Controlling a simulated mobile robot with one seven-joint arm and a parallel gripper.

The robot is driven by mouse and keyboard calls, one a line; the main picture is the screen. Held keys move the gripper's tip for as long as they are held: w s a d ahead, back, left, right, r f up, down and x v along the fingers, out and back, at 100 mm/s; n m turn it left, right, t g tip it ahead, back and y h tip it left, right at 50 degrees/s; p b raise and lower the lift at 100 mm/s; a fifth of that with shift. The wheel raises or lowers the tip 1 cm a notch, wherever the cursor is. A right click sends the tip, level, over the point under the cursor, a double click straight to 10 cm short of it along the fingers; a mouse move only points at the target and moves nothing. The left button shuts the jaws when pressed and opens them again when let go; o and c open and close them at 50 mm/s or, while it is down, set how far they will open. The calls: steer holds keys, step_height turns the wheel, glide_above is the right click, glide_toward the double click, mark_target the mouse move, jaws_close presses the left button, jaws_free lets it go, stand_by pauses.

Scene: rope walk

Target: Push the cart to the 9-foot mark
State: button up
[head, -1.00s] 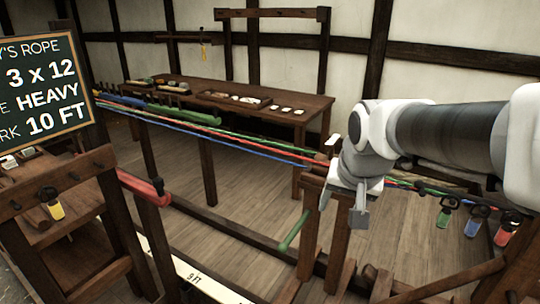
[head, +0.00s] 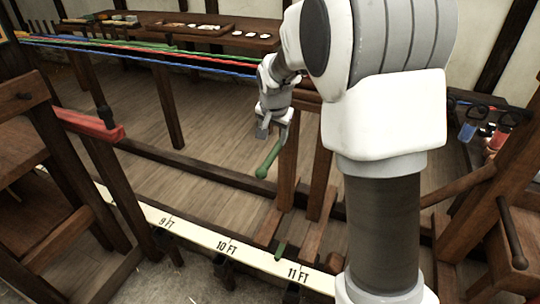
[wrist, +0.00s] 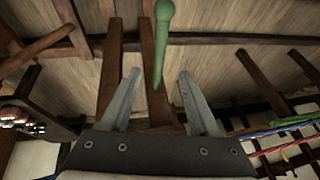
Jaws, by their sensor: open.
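The cart (head: 290,165) is a dark wooden frame with two uprights on a low base, right of centre in the head view. A green handle (head: 269,160) slants from its upright. A small green pointer (head: 281,249) at its base stands over the white scale strip (head: 196,232), between the 10 FT and 11 FT marks. The 9 FT mark (head: 167,223) is further left. My gripper (head: 274,134) is open, just above the handle. In the wrist view the handle (wrist: 163,32) reaches between the spread fingers (wrist: 159,82); contact cannot be told.
Red, green and blue strands (head: 130,55) run across the back. A long table (head: 185,28) with trays stands behind. A red-topped wooden stand (head: 90,124) is at left. A dark rail (head: 190,165) crosses the floor. My arm hides much of the right side.

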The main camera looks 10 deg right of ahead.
mark_target(272, 155)
steer(key=b+x, duration=0.3)
steer(key=x, duration=0.9)
steer(key=shift+w+f, duration=0.15)
steer(key=shift+f, duration=0.25)
jaws_close()
stand_by(0.7)
